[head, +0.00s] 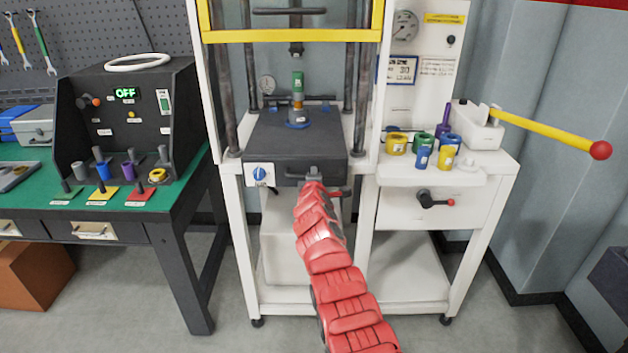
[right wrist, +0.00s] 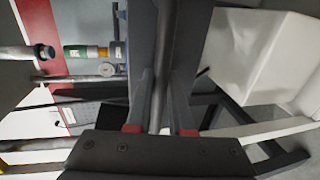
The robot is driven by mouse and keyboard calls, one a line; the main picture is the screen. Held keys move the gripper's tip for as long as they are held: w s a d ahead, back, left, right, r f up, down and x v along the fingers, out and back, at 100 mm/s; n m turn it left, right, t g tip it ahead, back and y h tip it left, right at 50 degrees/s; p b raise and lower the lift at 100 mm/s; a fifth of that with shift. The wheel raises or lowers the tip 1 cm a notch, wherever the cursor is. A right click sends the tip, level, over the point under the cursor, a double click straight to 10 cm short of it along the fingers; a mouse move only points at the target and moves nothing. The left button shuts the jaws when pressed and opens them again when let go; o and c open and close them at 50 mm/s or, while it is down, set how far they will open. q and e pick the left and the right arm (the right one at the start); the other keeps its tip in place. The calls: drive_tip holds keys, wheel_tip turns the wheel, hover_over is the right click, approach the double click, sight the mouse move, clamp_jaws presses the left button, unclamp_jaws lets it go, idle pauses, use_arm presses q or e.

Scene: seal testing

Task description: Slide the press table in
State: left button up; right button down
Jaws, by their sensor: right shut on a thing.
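The press table (head: 262,148) is a dark grey block in the white press frame, with a blue-and-white dial and a bar handle (head: 290,177) on its front. My right gripper (head: 313,184) is at that handle, with the red arm reaching up from below. In the right wrist view, its two fingers with red pads (right wrist: 160,128) are shut on the grey handle bar (right wrist: 163,70). A green and amber cylinder (head: 297,90) stands upright on a blue base on the table, under the press ram (head: 296,48). My left gripper is not in view.
A yellow guard bar (head: 290,36) crosses the frame above. A side shelf (head: 490,165) holds several coloured rings and cylinders beside a yellow lever (head: 550,132) with a red knob. At left, a green bench (head: 25,208) carries a black box (head: 125,100) showing OFF.

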drive_tip(key=shift+r, duration=0.2)
drive_tip(key=c, duration=0.8)
unclamp_jaws()
drive_tip(key=shift+w+f, duration=0.1)
drive_tip(key=shift+w, duration=0.05)
drive_tip(key=shift+c, duration=0.2)
drive_tip(key=shift+s+p, duration=0.45)
drive_tip(key=shift+p, duration=0.45)
drive_tip(key=p+v, duration=0.3)
drive_tip(key=v, duration=1.3)
drive_tip(key=shift+s, duration=0.25)
